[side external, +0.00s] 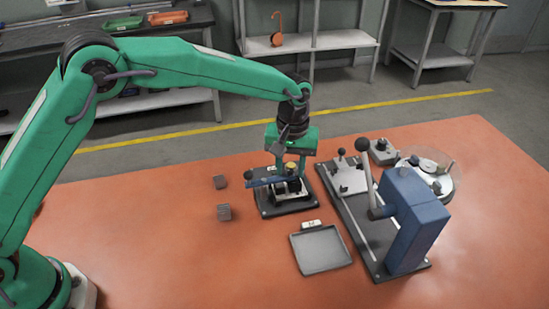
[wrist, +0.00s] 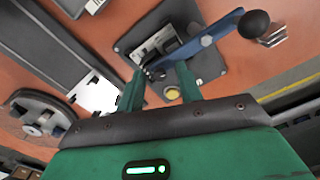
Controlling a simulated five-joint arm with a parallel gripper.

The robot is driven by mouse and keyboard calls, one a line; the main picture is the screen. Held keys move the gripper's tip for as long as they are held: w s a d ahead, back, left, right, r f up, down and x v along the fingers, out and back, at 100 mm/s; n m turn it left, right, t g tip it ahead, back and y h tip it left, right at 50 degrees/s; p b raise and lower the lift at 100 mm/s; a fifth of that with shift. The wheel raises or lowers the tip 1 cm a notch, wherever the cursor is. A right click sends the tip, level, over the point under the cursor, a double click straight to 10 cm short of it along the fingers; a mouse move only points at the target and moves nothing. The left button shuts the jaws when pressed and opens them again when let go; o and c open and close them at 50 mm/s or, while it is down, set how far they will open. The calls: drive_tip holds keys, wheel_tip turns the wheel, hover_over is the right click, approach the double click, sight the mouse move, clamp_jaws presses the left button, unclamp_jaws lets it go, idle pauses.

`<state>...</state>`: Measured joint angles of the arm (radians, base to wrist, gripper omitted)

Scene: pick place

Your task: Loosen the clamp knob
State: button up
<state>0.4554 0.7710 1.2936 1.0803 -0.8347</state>
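The clamp is a dark square plate (side external: 268,209) on the orange table, with a metal block and a blue bar (side external: 262,182) across it. In the wrist view the blue bar (wrist: 205,41) runs to a black ball knob (wrist: 254,24) at its end. A round yellow knob (wrist: 172,93) shows between my fingers, closer to the right one; I cannot tell which knob is the clamp knob. My gripper (wrist: 160,72) is open, pointing down over the clamp. It also shows in the side view (side external: 290,172), where its fingertips are partly hidden by clamp parts. I cannot tell whether they touch anything.
A blue press (side external: 420,225) with a lever stands on a long dark base to the right, close to the clamp. A grey tray (side external: 320,265) lies in front. The table's front left is clear.

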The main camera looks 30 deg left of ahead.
sight(289, 170)
drive_tip(key=shift+r, duration=0.2)
drive_tip(key=shift+r, duration=3.7)
drive_tip(key=shift+a+r, duration=0.15)
drive_tip(key=shift+r, duration=0.05)
drive_tip(key=s+a+r+m+t, duration=0.1)
drive_tip(key=s+a+r, duration=0.4)
drive_tip(key=a+r, duration=0.15)
drive_tip(key=s+a+r+m+t, duration=0.1)
drive_tip(key=s+a+r+t, duration=0.1)
drive_tip(key=s+a+r, duration=0.5)
drive_tip(key=s+a+f+m+t, duration=0.1)
drive_tip(key=s+a+f, duration=0.1)
drive_tip(key=s+a, duration=0.3)
drive_tip(key=s+a+f+m+t, duration=0.1)
drive_tip(key=s+a+f, duration=0.1)
drive_tip(key=s+a, duration=0.4)
drive_tip(key=s, duration=0.5)
drive_tip(key=shift+s+a+f+t, duration=0.15)
drive_tip(key=shift+s+f+t, duration=0.15)
drive_tip(key=shift+s, duration=0.1)
